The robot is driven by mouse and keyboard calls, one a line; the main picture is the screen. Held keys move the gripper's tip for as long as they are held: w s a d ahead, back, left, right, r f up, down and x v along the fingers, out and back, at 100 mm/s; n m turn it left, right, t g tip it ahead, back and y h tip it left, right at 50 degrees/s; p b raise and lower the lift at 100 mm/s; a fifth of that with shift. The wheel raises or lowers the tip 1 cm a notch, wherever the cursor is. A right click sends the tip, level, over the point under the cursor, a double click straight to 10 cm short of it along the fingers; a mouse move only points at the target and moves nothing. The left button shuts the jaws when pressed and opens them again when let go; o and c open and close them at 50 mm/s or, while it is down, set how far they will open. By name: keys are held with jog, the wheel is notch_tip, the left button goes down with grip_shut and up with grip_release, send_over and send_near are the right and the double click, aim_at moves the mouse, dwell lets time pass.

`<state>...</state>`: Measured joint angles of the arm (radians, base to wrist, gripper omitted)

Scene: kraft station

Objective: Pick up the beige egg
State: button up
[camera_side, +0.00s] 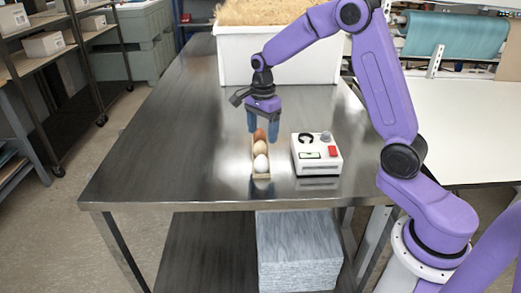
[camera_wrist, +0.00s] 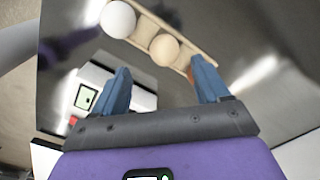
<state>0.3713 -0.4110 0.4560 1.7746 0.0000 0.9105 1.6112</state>
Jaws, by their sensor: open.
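The beige egg (camera_side: 260,148) sits in a narrow wooden holder (camera_side: 261,177), between a white egg (camera_side: 261,163) in front and a brown egg (camera_side: 259,135) behind. In the wrist view the beige egg (camera_wrist: 164,49) shows just beyond the fingertips, with the white egg (camera_wrist: 118,19) at upper left. The brown egg is mostly hidden there by the right finger. My gripper (camera_side: 262,132) points down with blue fingers over the back end of the holder. In the wrist view my gripper (camera_wrist: 160,66) is open, with nothing held between its fingers.
A white device (camera_side: 317,155) with a red button and small screen stands close to the right of the holder. A large white bin (camera_side: 230,60) of straw-like filling stands at the back of the metal table (camera_side: 170,150). The table's left side is clear.

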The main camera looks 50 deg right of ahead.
aim_at(260, 143)
jog(key=shift+w+f, duration=0.2)
jog(key=shift+f, duration=1.15)
jog(key=shift+w+f, duration=0.15)
jog(key=shift+f, duration=1.15)
jog(key=c, duration=0.9)
